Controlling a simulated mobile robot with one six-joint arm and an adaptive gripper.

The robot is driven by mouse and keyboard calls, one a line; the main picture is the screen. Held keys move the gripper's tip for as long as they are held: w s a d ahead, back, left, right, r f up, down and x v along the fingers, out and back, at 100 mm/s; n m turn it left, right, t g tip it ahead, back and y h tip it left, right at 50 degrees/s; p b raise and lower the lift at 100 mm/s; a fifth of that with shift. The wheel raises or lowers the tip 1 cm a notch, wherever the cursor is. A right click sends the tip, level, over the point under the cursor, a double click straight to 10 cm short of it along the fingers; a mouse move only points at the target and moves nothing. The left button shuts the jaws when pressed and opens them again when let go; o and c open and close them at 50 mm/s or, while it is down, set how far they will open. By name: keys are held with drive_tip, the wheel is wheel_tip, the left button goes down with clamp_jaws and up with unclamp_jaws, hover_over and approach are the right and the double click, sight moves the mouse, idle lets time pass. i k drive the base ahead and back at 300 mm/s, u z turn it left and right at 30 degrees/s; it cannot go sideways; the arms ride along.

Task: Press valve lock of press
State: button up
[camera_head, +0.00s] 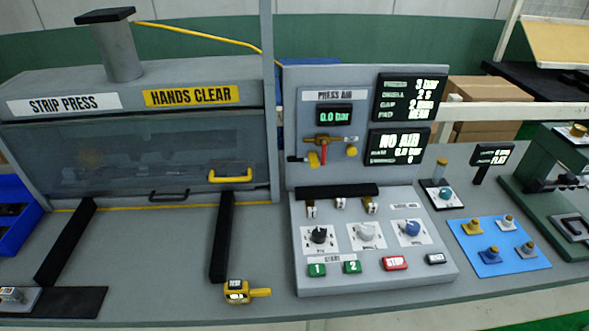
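The strip press (140,120) stands at the left with a clear front guard and a yellow "HANDS CLEAR" sign. The press air panel (333,185) stands upright to its right. A small brass valve (323,139) with a red lever (324,155) pointing down is on it. A small yellow piece (314,159) hangs at the valve's left; it may be the valve lock, but it is too small to tell. A yellow knob (351,152) is at the right. The gauge (333,115) reads 0.0 bar. My gripper is not in view.
Below the panel is a control box (375,280) with three knobs, green buttons 1 and 2 and a red STOP button (395,263). A yellow handheld device (245,291) lies in front. A blue mat (480,265) with several small pegs lies right. Two black rails extend from the press.

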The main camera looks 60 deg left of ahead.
sight(313, 158)
drive_tip(key=u, duration=2.45)
drive_tip(key=k, duration=0.5)
drive_tip(key=z, duration=0.2)
drive_tip(key=i, duration=0.5)
